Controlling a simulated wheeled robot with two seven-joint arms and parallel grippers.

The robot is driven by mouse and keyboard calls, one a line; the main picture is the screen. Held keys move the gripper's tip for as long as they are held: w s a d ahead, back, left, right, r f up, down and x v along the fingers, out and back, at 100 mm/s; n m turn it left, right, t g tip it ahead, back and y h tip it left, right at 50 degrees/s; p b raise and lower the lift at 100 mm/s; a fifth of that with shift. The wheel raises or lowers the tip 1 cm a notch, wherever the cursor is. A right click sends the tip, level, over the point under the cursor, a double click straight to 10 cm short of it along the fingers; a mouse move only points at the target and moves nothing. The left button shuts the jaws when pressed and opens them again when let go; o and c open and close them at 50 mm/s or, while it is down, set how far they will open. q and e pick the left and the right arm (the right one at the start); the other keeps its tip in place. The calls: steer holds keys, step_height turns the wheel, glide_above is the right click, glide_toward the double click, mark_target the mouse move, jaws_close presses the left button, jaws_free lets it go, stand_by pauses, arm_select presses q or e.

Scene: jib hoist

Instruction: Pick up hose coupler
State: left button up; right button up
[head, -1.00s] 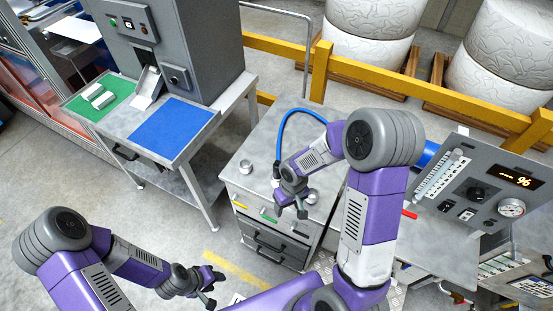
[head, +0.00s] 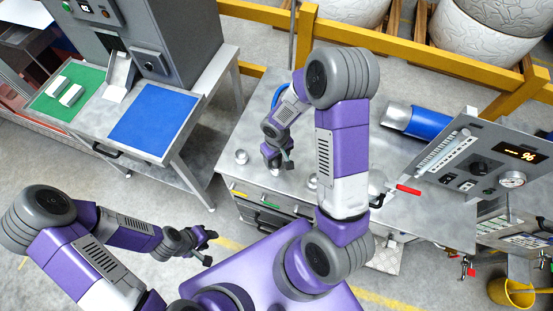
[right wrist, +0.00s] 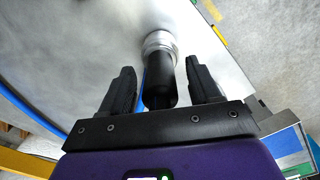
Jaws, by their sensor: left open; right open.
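In the right wrist view the hose coupler (right wrist: 160,80) is a black cylinder with a silver metal collar at its far end. It lies between the two open fingers of my right gripper, with a visible gap to the right finger; contact on the left is unclear. In the head view my right gripper (head: 278,160) is over the grey cabinet top (head: 215,172), and it and its arm hide the coupler. Part of the blue hose (head: 276,95) shows behind the arm. My left gripper (head: 205,245) is open and empty above the floor, left of the cabinet.
Small silver fittings stand on the cabinet top, one (head: 241,157) left of my right gripper. A red-handled valve (head: 407,189) and control panel (head: 480,170) are at right. A bench with a blue mat (head: 153,123) is at left. A yellow rail (head: 420,62) runs behind.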

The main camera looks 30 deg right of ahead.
steer(key=shift+f, duration=0.85)
steer(key=shift+c, duration=0.3)
jaws_close()
steer(key=shift+r, duration=0.15)
